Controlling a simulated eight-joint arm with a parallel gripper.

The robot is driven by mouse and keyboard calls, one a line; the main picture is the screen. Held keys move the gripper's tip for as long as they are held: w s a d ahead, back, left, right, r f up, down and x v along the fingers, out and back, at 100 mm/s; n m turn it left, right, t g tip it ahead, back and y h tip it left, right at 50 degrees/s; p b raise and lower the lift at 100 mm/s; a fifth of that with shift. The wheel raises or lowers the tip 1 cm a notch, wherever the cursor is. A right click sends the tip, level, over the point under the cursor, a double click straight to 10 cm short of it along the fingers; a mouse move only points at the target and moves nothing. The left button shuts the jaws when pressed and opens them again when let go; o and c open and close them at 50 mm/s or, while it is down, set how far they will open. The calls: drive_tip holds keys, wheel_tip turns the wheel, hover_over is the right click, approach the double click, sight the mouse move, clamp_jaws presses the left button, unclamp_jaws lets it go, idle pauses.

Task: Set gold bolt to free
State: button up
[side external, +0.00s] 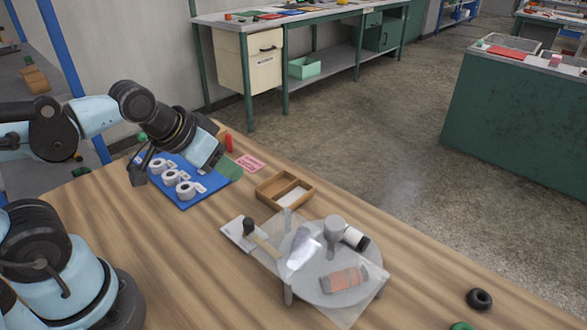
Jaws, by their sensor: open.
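I cannot make out a gold bolt or any mark reading "free" in the side external view. My gripper (165,165) is at the end of my arm, low over the blue mat (187,204) at the left of the wooden table. Its jaws are open, and I see nothing held; the fingertips are small and partly hidden by the wrist. Several white ring-shaped pieces (185,190) stand on the mat beside and below the gripper.
A clear-topped stand (340,312) holds a round grey plate, a grey upright post (333,234), a dark cylinder (355,238) and an orange block (344,279). A wooden tray (264,190) lies behind it. A black ring (479,299) lies at the right. The right-hand tabletop is mostly clear.

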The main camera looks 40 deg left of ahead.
drive_tip(key=shift+o, duration=0.6)
drive_tip(key=m+g, duration=0.7)
drive_tip(key=m, duration=1.1)
hover_over(248, 221)
drive_tip(key=shift+f, duration=5.7)
clamp_jaws()
